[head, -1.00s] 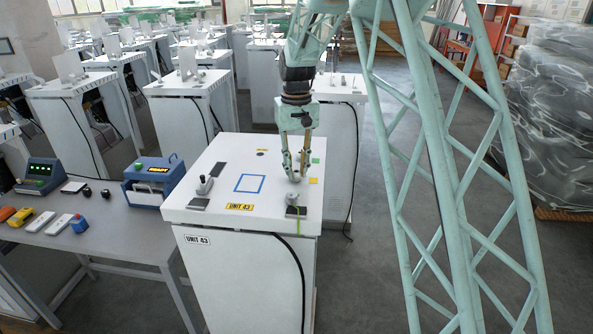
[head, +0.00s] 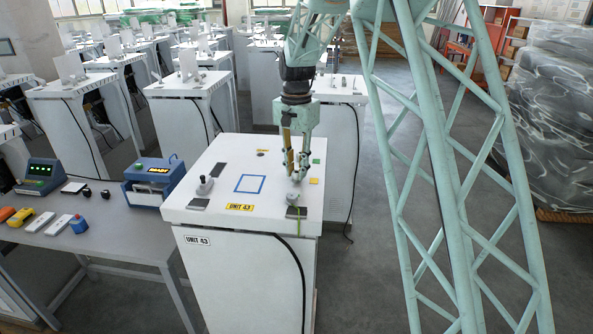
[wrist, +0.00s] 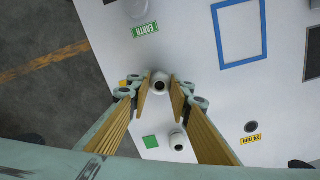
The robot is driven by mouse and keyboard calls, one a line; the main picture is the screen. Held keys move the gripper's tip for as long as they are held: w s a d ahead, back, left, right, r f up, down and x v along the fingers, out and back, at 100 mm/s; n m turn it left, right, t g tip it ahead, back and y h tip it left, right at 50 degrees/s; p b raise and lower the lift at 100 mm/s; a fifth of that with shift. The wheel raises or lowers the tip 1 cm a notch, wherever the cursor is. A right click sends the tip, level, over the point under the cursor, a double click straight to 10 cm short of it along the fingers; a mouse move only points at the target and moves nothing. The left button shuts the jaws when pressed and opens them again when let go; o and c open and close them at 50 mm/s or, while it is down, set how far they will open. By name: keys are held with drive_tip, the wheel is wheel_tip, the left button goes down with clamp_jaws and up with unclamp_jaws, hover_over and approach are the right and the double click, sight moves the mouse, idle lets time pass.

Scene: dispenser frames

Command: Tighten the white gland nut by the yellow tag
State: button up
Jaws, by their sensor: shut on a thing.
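The white gland nut (wrist: 160,81) stands between my fingertips in the wrist view, its dark round opening facing up. My gripper (head: 298,177) is shut on it, one finger on each side; the wrist view shows both yellow-padded fingers (wrist: 160,92). The yellow tag (head: 314,181) lies on the white top just right of the fingertips in the head view. In the wrist view the yellow tag (wrist: 124,83) is mostly hidden behind the left finger. In the head view the fingers hide the nut.
Another white gland (wrist: 177,140) stands by a green tag (wrist: 150,141). A further gland (head: 293,199) with a green cable is at the front edge, by the EARTH label (wrist: 145,30). A blue square outline (head: 252,183) marks bare cabinet top. A joystick (head: 205,186) stands at the left.

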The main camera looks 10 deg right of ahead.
sight(296, 171)
drive_tip(key=shift+m, duration=2.1)
drive_tip(key=o, duration=0.8)
drive_tip(key=shift+o, duration=0.2)
drive_tip(key=shift+r, duration=0.15)
wheel_tip(296, 171, up, 12)
